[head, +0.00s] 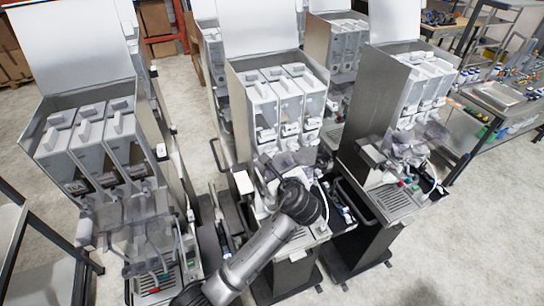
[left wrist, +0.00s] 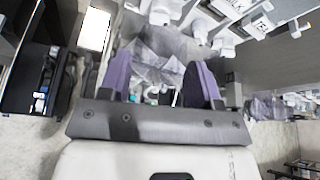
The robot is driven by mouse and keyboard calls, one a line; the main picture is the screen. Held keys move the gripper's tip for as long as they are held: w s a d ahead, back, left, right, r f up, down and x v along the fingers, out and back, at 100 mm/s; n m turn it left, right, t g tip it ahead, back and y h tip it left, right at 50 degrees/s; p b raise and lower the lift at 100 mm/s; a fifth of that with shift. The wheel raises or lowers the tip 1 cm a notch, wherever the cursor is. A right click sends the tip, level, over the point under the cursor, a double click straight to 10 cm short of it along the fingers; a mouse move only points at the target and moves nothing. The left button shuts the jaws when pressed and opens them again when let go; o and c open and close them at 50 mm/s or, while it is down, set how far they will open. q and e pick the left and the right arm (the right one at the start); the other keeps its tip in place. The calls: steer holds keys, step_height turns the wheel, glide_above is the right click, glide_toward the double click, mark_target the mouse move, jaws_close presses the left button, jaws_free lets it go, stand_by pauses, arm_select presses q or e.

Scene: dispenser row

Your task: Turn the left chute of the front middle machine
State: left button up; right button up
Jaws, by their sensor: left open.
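The front middle machine (head: 285,95) stands in the centre of the head view, with three pale canisters side by side. Small white chutes (head: 290,130) sit below the canisters; the left one is hard to make out. In the left wrist view, several white chutes (left wrist: 200,30) hang along the top edge, above the fingers. My left gripper (left wrist: 160,85) is open, its two purple fingers apart. A clear grey funnel (left wrist: 165,48) shows beyond and between the fingertips; I cannot tell whether they touch it. In the head view my dark wrist hides part of the machine's lower front.
Similar machines stand at the left (head: 100,140) and right (head: 415,90), close beside the middle one. A drip tray (head: 397,200) juts from the right machine. A bench (head: 500,95) with small items is at the far right. Open floor (head: 440,260) lies at front right.

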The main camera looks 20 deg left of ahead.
mark_target(271, 156)
arm_select(q)
steer(key=p+x, duration=0.1)
steer(key=x, duration=0.7)
steer(key=shift+w+a+f, duration=0.1)
steer(key=shift+w+a, duration=0.05)
steer(key=shift+w, duration=0.05)
steer(key=shift+p+x, duration=0.3)
steer(key=shift+x, duration=0.5)
steer(key=shift+c, duration=0.4)
